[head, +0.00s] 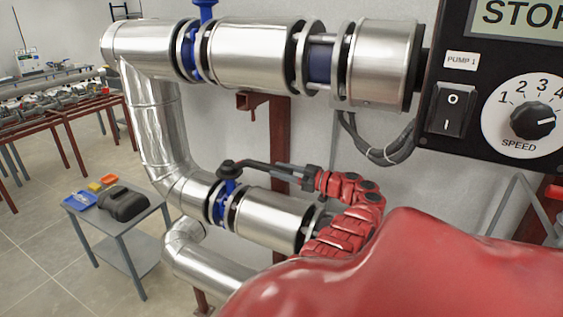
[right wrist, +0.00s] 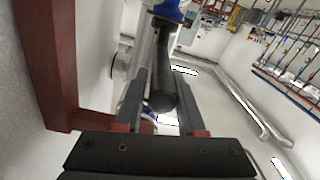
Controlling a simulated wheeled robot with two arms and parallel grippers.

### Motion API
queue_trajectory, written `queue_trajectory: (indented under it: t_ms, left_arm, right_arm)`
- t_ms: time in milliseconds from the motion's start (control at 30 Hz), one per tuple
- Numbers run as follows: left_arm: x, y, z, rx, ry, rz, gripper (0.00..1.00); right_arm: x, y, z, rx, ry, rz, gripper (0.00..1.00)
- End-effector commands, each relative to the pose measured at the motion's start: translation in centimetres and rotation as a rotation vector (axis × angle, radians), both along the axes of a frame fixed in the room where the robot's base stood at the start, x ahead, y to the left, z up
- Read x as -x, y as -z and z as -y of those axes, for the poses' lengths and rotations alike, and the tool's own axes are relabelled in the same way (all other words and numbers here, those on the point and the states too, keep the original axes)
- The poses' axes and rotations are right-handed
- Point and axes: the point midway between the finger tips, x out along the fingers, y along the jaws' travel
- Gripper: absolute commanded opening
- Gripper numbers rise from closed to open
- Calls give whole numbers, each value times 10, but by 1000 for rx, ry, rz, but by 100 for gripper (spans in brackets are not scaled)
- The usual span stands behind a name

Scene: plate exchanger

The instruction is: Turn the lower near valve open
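The lower near valve (head: 226,200) has a blue body on the lower silver pipe, with a dark hub and handle on top. Its blue body also shows at the top of the right wrist view (right wrist: 172,9). My right gripper (head: 258,170) reaches in from the right at the handle. In the right wrist view its two dark fingers (right wrist: 160,88) are apart on either side of the dark handle (right wrist: 163,65), with gaps showing beside it. The handle's far side is partly hidden in the head view. My left gripper is not in view.
An upper pipe (head: 250,55) with another blue valve (head: 190,50) runs above. A control box (head: 500,90) with a switch and speed dial hangs at the right. A red-brown post (head: 280,120) stands behind. A small grey table (head: 117,232) holds a black case and small coloured bins.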

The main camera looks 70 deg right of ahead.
Motion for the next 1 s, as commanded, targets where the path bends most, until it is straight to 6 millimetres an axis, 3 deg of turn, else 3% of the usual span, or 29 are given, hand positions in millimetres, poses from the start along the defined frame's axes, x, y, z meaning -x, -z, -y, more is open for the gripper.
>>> queue_trajectory:
  t_ms: [33, 100, 467, 567, 1000]
  left_arm:
    - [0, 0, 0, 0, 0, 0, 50]
    - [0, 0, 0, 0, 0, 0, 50]
    - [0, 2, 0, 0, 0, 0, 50]
    - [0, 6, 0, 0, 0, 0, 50]
    - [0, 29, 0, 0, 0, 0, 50]
  right_arm:
    - [0, 0, 0, 0, 0, 0, 48]
    - [0, 0, 0, -1, -1, -1, 61]
    - [4, 2, 0, -2, 0, -2, 61]
    - [17, 3, -2, -1, 1, -2, 61]
    - [106, 4, -13, -2, 4, -1, 61]
